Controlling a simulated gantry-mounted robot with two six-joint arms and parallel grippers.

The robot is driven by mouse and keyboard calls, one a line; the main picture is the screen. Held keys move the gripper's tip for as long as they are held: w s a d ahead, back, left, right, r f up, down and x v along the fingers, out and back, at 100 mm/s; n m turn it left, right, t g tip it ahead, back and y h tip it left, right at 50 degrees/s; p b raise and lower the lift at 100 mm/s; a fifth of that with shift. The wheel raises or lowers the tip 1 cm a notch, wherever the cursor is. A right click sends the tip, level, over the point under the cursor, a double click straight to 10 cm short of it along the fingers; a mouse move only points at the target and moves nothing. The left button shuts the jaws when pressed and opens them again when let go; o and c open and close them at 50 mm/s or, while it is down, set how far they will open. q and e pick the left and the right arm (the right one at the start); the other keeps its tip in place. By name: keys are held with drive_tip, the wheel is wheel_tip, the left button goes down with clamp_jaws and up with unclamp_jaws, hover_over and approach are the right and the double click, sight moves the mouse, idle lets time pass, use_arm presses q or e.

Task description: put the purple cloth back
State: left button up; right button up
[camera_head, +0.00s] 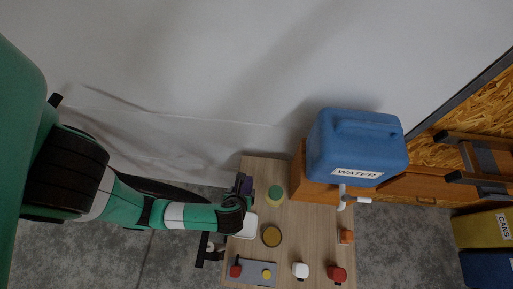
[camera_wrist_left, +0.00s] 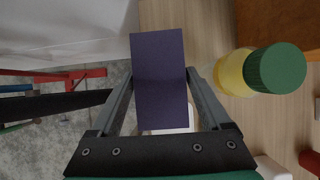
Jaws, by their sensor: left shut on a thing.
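The purple cloth (camera_wrist_left: 160,75) looks like a flat dark-purple rectangle in the left wrist view. It also shows as a small dark patch (camera_head: 243,183) in the head view. My left gripper (camera_wrist_left: 158,88) is shut on it, with a finger at each side edge. In the head view, my left gripper (camera_head: 242,193) is at the left side of the plank bench (camera_head: 310,222), near a white dish (camera_head: 248,228). In the wrist view the cloth covers part of a white thing (camera_wrist_left: 182,121) below it. My right gripper is not in view.
A yellow bottle with a green cap (camera_head: 275,195) stands close to the right of my left gripper. A round dish (camera_head: 271,235), a grey board (camera_head: 252,272), a white jar (camera_head: 300,270) and a red jar (camera_head: 337,274) are nearer the front. A blue water container (camera_head: 355,145) stands at the back right.

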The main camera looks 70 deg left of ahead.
use_arm(q)
drive_tip(key=w+a+f, duration=0.2)
drive_tip(key=a, duration=0.1)
drive_tip(key=w+a+f+b, duration=0.1)
drive_tip(key=w+a+f, duration=0.1)
drive_tip(key=a+f, duration=0.1)
drive_tip(key=w+a+f+b, duration=0.1)
drive_tip(key=w+a+f, duration=0.1)
drive_tip(key=w+a, duration=0.1)
drive_tip(key=shift+f, duration=0.4)
drive_tip(key=shift+w+a+f, duration=0.25)
drive_tip(key=shift+w+a, duration=0.05)
drive_tip(key=x, duration=0.1)
drive_tip(key=b+x, duration=0.1)
drive_tip(key=x, duration=0.1)
drive_tip(key=shift+d+f+b, duration=0.15)
drive_tip(key=shift+d+b, duration=0.15)
drive_tip(key=shift+f, duration=0.5)
drive_tip(key=shift+f, duration=0.1)
drive_tip(key=o, duration=1.2)
